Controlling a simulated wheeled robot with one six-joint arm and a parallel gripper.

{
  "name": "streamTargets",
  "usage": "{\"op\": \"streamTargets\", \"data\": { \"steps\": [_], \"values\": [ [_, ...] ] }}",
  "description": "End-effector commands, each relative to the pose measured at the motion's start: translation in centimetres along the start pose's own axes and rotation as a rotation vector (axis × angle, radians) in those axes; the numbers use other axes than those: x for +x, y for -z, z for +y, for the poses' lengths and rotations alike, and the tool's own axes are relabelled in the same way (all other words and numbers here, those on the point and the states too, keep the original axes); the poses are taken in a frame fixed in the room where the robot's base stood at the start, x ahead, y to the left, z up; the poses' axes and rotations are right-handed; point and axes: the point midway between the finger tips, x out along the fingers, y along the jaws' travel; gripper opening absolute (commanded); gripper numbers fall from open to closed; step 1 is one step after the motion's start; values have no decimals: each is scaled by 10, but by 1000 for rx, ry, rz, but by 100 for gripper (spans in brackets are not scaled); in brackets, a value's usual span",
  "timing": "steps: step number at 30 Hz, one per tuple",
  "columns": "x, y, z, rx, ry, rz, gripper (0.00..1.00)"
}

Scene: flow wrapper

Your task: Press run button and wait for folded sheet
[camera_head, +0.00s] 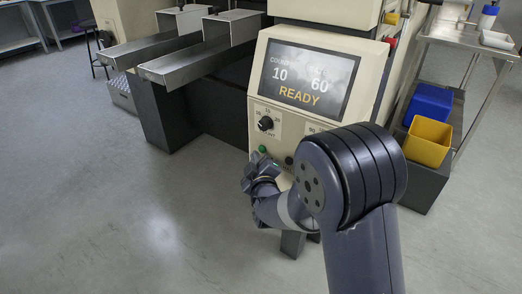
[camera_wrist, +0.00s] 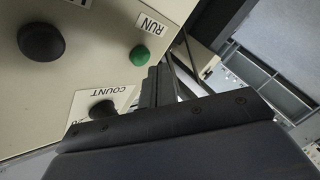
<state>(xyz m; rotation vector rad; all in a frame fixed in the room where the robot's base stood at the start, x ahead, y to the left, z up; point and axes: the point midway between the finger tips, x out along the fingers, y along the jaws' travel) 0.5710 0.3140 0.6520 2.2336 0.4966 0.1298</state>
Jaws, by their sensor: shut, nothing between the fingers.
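The cream control panel (camera_head: 310,118) has a screen (camera_head: 308,80) reading 10, 60 and READY. The green run button (camera_head: 262,149) is low on the panel's left side. In the wrist view the green button (camera_wrist: 139,55) sits beside a RUN label (camera_wrist: 151,25). My gripper (camera_head: 256,162) is shut and empty, close in front of the panel near the button. In the wrist view its fingertips (camera_wrist: 160,72) are just beside the green button; I cannot tell whether they touch it. No folded sheet is visible.
A COUNT knob (camera_head: 265,123) is above the run button. A large black control (camera_wrist: 41,42) is beside the green button in the wrist view. Two metal chutes (camera_head: 205,50) jut out at upper left. A yellow bin (camera_head: 428,142) and blue bin (camera_head: 431,104) stand right.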

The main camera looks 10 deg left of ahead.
Motion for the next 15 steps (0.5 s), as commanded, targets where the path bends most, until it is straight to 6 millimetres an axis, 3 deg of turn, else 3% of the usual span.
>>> {"op": "streamTargets", "data": {
  "steps": [15],
  "values": [
    [4,-4,2,0,-1,1,0]
  ]
}}
